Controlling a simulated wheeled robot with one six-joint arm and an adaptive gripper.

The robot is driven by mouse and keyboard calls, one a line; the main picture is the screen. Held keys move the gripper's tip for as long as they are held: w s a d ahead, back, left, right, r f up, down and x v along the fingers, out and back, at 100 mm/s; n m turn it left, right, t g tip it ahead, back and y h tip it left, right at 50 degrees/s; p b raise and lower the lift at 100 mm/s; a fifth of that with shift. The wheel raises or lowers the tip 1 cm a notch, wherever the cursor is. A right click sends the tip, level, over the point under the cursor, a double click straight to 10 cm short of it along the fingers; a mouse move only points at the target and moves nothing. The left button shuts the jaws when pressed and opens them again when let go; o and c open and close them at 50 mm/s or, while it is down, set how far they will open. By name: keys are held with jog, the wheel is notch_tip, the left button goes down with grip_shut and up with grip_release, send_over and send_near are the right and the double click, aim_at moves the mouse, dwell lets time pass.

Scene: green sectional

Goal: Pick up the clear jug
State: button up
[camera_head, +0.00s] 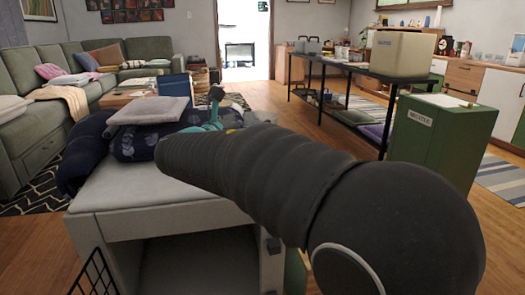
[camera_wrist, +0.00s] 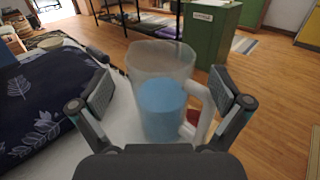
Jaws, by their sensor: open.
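The clear jug (camera_wrist: 150,65) stands upright on a pale surface in the wrist view, with something blue in its lower part. Its handle (camera_wrist: 203,108) is on the right side. My gripper (camera_wrist: 162,92) is open, with one finger to the left of the jug and one to the right, near the handle. I see gaps between both fingers and the jug. In the head view my arm hides the jug and the gripper.
A dark leaf-patterned cushion (camera_wrist: 35,105) lies left of the jug. Something red (camera_wrist: 193,116) shows behind the handle. The grey-white cabinet top (camera_head: 150,190) is partly bare at the front. A green recycle bin (camera_head: 440,140) and a black table (camera_head: 345,68) stand beyond.

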aim_at(269, 113)
jog(key=x, duration=0.5)
jog(key=shift+f, duration=0.25)
jog(key=c, duration=1.3)
jog(key=shift+c, duration=1.2)
jog(key=shift+r, duration=0.1)
